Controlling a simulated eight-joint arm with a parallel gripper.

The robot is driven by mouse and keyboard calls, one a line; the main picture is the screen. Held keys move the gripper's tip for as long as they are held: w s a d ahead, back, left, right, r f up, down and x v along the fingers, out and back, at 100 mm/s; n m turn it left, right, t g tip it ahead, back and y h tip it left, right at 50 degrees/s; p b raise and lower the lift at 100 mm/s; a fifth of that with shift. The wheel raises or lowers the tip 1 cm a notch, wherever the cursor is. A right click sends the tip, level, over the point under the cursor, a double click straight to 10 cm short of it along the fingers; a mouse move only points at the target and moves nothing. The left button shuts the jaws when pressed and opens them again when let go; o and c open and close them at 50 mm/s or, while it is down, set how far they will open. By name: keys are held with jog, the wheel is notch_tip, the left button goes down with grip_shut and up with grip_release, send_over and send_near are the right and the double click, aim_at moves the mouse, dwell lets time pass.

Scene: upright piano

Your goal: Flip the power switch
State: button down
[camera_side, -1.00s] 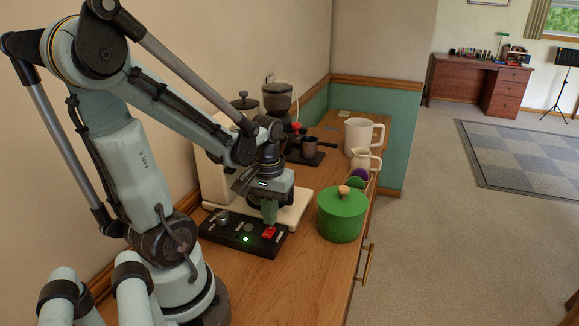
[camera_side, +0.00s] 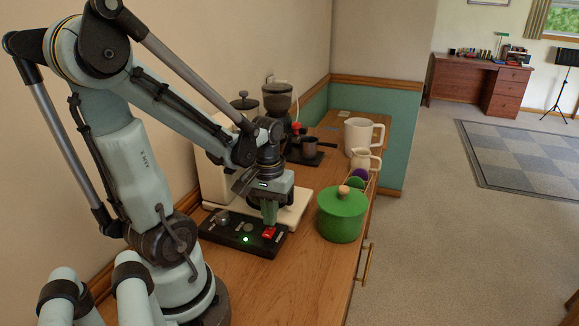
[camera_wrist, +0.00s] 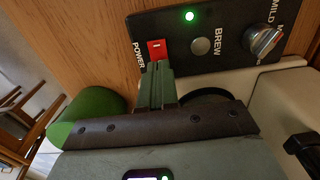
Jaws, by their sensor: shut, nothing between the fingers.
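The red power switch (camera_side: 268,232) sits on the black control panel (camera_side: 236,239) of the cream coffee machine. In the wrist view the switch (camera_wrist: 157,49) is beside the word POWER, with a round BREW button (camera_wrist: 201,46) and a knob (camera_wrist: 264,40) to its right. A green light (camera_wrist: 189,16) is lit on the panel. My gripper (camera_side: 269,219) is shut and empty, pointing down at the panel. In the wrist view its fingertips (camera_wrist: 157,66) are right at the edge of the red switch; I cannot tell whether they touch it.
A green lidded pot (camera_side: 341,215) stands on the wooden counter right of the panel. The counter in front of the panel is clear.

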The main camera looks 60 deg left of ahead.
jog(key=shift+f, duration=0.8)
dwell(0.4)
jog(key=shift+r, duration=3.55)
jog(key=shift+w, duration=0.1)
jog(key=w+d+r+m+t, duration=0.1)
jog(key=w+d+m+t, duration=0.2)
jog(key=d, duration=0.3)
jog(key=w+d+r+m+t, duration=0.2)
jog(key=w+d+m+t, duration=0.2)
jog(key=d+m, duration=0.2)
jog(key=shift+w+d, duration=0.25)
jog(key=shift+d, duration=0.2)
